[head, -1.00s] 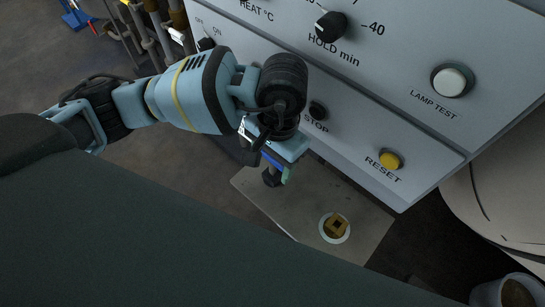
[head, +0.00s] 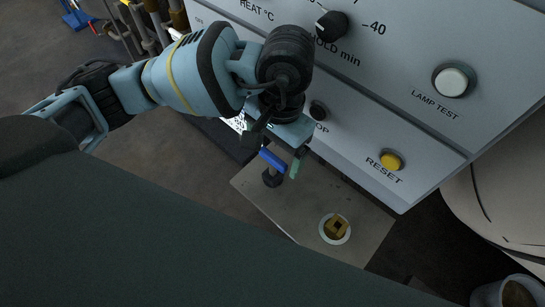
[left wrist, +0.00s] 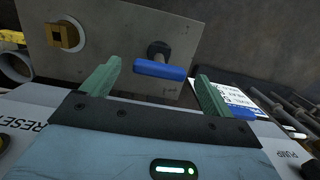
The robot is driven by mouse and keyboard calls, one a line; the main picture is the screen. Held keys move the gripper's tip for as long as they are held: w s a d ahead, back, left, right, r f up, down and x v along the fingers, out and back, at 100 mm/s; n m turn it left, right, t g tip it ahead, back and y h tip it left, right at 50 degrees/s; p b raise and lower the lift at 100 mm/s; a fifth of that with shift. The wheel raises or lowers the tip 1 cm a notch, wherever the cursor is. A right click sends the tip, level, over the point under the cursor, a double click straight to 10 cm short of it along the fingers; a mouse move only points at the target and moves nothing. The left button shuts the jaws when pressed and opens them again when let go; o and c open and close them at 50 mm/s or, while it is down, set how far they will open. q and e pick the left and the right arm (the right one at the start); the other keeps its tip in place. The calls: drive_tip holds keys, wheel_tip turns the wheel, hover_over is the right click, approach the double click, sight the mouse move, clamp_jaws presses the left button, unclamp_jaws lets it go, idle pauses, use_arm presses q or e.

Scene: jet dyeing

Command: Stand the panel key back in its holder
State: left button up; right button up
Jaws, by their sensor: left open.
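The panel key shows as a blue bar handle (head: 272,160) above a black round base (head: 272,178) on the metal plate below the control panel. In the left wrist view the blue handle (left wrist: 160,69) lies crosswise in the gap between my fingertips, with the black base (left wrist: 158,48) behind it. I cannot tell where the key ends and its holder begins. My left gripper (head: 279,156) is open, its green fingers on either side of the handle and apart from it. The left wrist view shows both fingers (left wrist: 158,72). My right gripper is not in view.
A brass square block (head: 336,228) in a white ring sits on the metal plate (head: 300,215). The grey control panel (head: 400,90) rises close beside my gripper, with a yellow reset button (head: 391,161) and black knobs. A bucket (head: 507,292) stands at lower right.

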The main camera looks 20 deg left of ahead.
use_arm(q)
drive_tip(key=shift+w+d+r, duration=0.1)
drive_tip(key=shift+w+r, duration=0.1)
drive_tip(key=shift+r, duration=1.5)
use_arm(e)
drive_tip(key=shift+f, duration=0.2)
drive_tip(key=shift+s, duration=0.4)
